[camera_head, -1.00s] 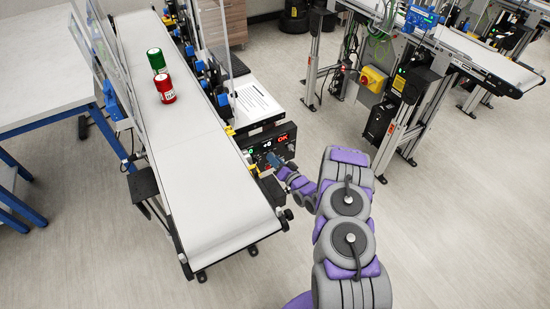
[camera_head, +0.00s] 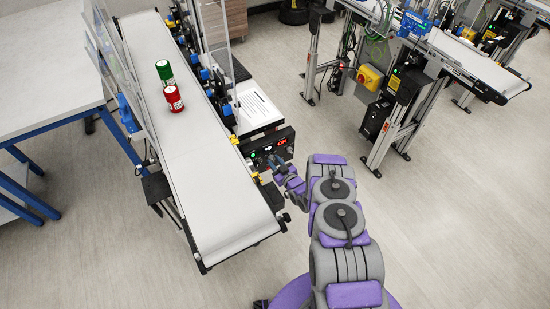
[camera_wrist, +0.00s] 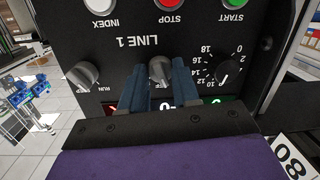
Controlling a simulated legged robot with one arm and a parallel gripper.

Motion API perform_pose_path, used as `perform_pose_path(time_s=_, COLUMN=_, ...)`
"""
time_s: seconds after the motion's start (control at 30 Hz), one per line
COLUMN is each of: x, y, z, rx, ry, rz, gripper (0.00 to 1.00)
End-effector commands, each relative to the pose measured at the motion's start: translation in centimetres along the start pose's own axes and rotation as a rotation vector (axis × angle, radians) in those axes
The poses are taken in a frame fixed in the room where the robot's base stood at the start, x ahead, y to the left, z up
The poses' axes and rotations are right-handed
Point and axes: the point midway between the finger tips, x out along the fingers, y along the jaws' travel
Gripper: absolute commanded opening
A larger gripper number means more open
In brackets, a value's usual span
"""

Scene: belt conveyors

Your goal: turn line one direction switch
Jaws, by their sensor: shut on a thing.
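The black line one control panel (camera_head: 262,148) is mounted on the side of the near conveyor. In the wrist view it appears upside down, with the words LINE 1 (camera_wrist: 138,41). The direction switch, a grey knob (camera_wrist: 160,68), is in the middle of its lower row, below LINE 1 in the picture. My gripper (camera_wrist: 162,88) has its two blue fingers on either side of this knob and is shut on it. In the head view my gripper (camera_head: 276,164) is at the panel's front; the switch itself is hard to make out there.
A RUN/STEP knob (camera_wrist: 82,75) and a numbered dial (camera_wrist: 222,72) flank the switch closely. INDEX (camera_wrist: 101,5), STOP (camera_wrist: 171,4) and START (camera_wrist: 236,3) buttons are also on the panel. A red can (camera_head: 173,99) and green can (camera_head: 165,73) stand on the belt (camera_head: 205,185).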

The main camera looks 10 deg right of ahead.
Motion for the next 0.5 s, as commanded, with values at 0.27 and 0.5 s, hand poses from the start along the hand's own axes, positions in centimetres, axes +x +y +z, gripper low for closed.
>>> perform_pose_path(time_s=0.27, x=-0.16, y=-0.08, z=-0.14, rx=-0.23, ry=-0.02, rz=0.021, gripper=0.0)
perform_pose_path(time_s=0.5, x=-0.07, y=-0.19, z=-0.1, rx=-0.371, ry=-0.028, rz=0.032, gripper=0.0)
